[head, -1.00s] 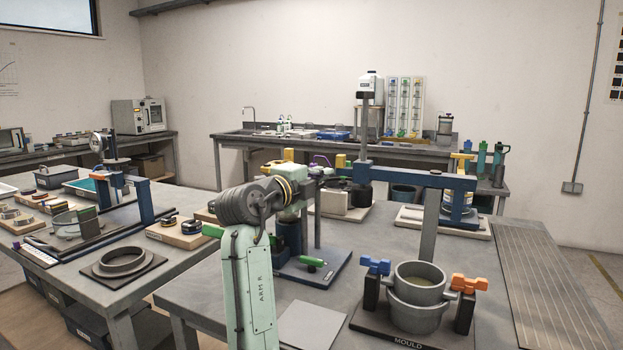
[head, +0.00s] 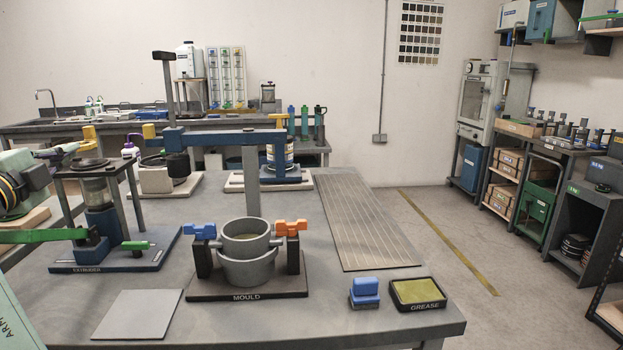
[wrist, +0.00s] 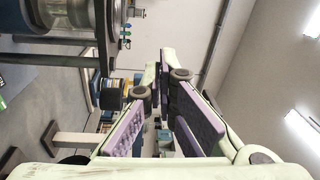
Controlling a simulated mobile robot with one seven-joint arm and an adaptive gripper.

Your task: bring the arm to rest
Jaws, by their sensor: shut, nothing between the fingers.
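My gripper (wrist: 166,72) shows in the wrist view. Its two pale green fingers with purple pads come together at the tips, and nothing is held between them. In the head view only parts of my arm (head: 14,185) show at the left edge, beside the extruder.
The extruder (head: 100,215) stands at the bench's left. A grey plate (head: 138,313), a blue block (head: 365,292) and a grease tray (head: 418,306) lie in front. The right floor is largely clear.

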